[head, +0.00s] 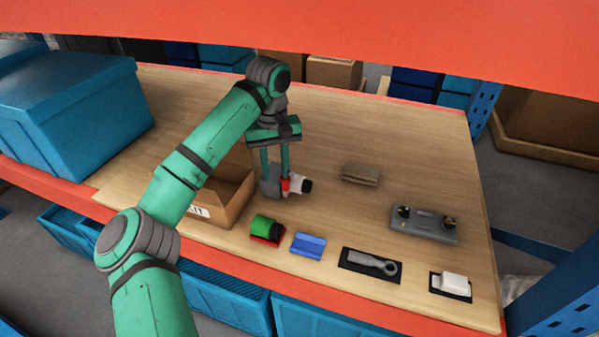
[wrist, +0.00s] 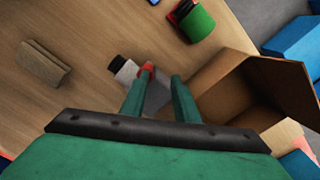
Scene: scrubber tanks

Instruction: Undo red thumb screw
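My gripper (head: 275,176) points down at a grey block (head: 268,187) beside the open cardboard box. Its two fingers are apart, and the wrist view also shows them spread (wrist: 160,78), with the grey block (wrist: 157,97) seen between and beyond them. The red thumb screw (head: 286,185) appears as a small red part between the grey block and a white cylinder with a black end (head: 299,185). In the wrist view the red part (wrist: 148,68) is at the tip of the left finger, which partly hides it. I cannot tell whether they touch.
The cardboard box (head: 232,205) stands close left of the gripper. In front lie a green cylinder (head: 265,228), a blue block (head: 309,245), a wrench (head: 372,263) and a white piece (head: 454,283). A brown block (head: 361,174) and grey fixture (head: 424,224) are right. Orange shelf beam (head: 330,35) overhead.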

